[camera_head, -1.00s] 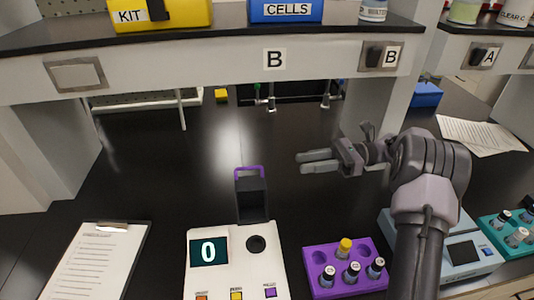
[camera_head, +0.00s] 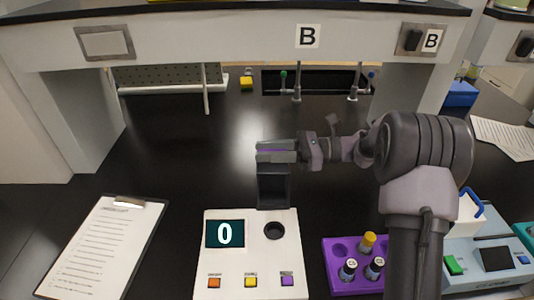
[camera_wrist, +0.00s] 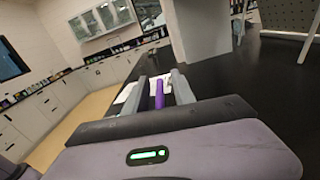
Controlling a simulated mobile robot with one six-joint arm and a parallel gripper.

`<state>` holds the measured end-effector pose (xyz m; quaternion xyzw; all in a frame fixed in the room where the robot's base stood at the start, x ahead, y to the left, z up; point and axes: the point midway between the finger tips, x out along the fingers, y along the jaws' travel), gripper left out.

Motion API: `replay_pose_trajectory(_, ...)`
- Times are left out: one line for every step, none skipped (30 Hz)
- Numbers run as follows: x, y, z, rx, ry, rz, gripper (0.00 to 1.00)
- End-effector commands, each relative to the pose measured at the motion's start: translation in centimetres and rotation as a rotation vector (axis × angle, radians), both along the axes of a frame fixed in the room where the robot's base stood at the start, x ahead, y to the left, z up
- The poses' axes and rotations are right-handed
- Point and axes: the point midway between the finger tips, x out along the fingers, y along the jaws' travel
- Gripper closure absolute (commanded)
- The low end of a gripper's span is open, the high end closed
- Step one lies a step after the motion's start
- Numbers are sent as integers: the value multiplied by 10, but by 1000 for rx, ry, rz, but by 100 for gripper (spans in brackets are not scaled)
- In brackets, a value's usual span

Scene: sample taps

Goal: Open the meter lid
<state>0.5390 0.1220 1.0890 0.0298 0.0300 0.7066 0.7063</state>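The meter (camera_head: 252,262) is a white box with a dark display reading 0, a round dark well and three coloured buttons. Its dark lid (camera_head: 273,190) stands upright at the meter's back edge, leaving the well uncovered. The lid's purple handle (camera_head: 268,151) is at the lid's top, mostly hidden by my gripper (camera_head: 275,151) in the head view. In the wrist view the purple handle (camera_wrist: 159,95) lies between the two fingers of my gripper (camera_wrist: 159,88), with narrow gaps visible on both sides. The fingers are open around it.
A purple rack (camera_head: 336,272) with several vials stands right of the meter, partly behind my arm. A blue-grey instrument (camera_head: 480,268) is further right. A clipboard (camera_head: 105,245) lies at left. A shelf (camera_head: 220,50) overhangs the back; the bench middle-left is clear.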

Motion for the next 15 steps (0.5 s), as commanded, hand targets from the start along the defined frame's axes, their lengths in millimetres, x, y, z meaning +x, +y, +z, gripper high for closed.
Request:
replay_pose_trajectory(0,1,0,0,0,0,69)
replay_pose_trajectory(0,1,0,0,0,0,69)
replay_pose_trajectory(0,1,0,0,0,0,69)
replay_pose_trajectory(0,1,0,0,0,0,69)
replay_pose_trajectory(0,1,0,0,0,0,69)
replay_pose_trajectory(0,1,1,0,0,0,69)
replay_pose_trajectory(0,1,0,0,0,0,69)
replay_pose_trajectory(0,1,0,0,0,0,73)
replay_pose_trajectory(0,1,0,0,0,0,81)
replay_pose_trajectory(0,1,0,0,0,0,87)
replay_pose_trajectory(0,1,0,0,0,0,93)
replay_pose_trajectory(0,1,0,0,0,0,100)
replay_pose_trajectory(0,1,0,0,0,0,100)
replay_pose_trajectory(0,1,0,0,-1,0,100)
replay_pose_trajectory(0,1,0,0,-1,0,100)
